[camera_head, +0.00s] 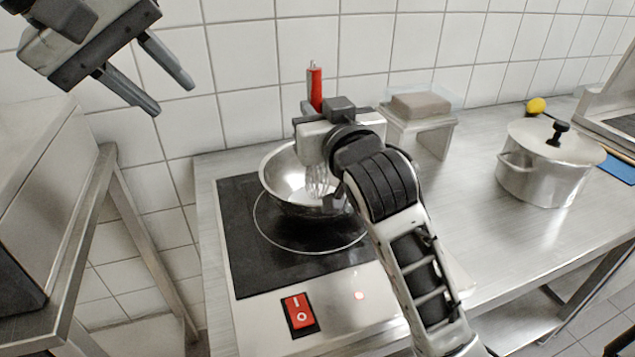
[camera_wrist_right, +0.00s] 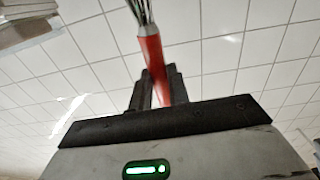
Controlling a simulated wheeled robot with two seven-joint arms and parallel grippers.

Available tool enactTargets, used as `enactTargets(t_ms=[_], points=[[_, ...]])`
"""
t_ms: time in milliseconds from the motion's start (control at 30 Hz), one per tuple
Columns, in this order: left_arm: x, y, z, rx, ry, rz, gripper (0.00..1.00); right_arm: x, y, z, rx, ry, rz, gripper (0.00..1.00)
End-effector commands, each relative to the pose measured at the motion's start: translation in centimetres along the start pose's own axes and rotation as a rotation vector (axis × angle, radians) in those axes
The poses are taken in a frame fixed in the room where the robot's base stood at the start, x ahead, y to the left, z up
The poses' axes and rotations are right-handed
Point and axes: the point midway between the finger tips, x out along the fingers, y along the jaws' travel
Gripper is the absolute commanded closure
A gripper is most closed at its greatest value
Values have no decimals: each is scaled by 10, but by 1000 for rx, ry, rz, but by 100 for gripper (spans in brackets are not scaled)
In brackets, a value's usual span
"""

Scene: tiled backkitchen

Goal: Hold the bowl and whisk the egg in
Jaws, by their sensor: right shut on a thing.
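A shiny metal bowl (camera_head: 275,178) sits on the black hot plate in the head view, its right side hidden behind my right arm. A whisk has a red handle (camera_head: 315,88) and wire loops (camera_head: 317,181), which hang down inside the bowl. My right gripper (camera_head: 312,118) is shut on the red handle above the bowl; the whisk also shows in the right wrist view (camera_wrist_right: 151,52), between the fingers (camera_wrist_right: 154,88). My left gripper (camera_head: 169,97) is open and empty, up to the left of the bowl and clear of it. I cannot make out any egg in the bowl.
The black hot plate (camera_head: 240,240) has a red switch (camera_head: 299,313) at its front. A lidded pot (camera_head: 545,175) stands at the right, near a lemon (camera_head: 536,105). A box on a small stand (camera_head: 432,136) is behind my right arm. The steel counter (camera_head: 460,195) between is clear.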

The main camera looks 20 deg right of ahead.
Motion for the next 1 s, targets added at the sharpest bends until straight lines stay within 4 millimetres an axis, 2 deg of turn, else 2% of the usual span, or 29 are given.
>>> enactTargets(t_ms=[33, 1000], points=[[-8, 4, -2, 0, 0, 0, 67, 0, 0, -9, 0, 0, 0, 100], [-72, 42, -22, 0, 0, 0, 67, 0, 1, -80, 1, 0, 1, 100]])
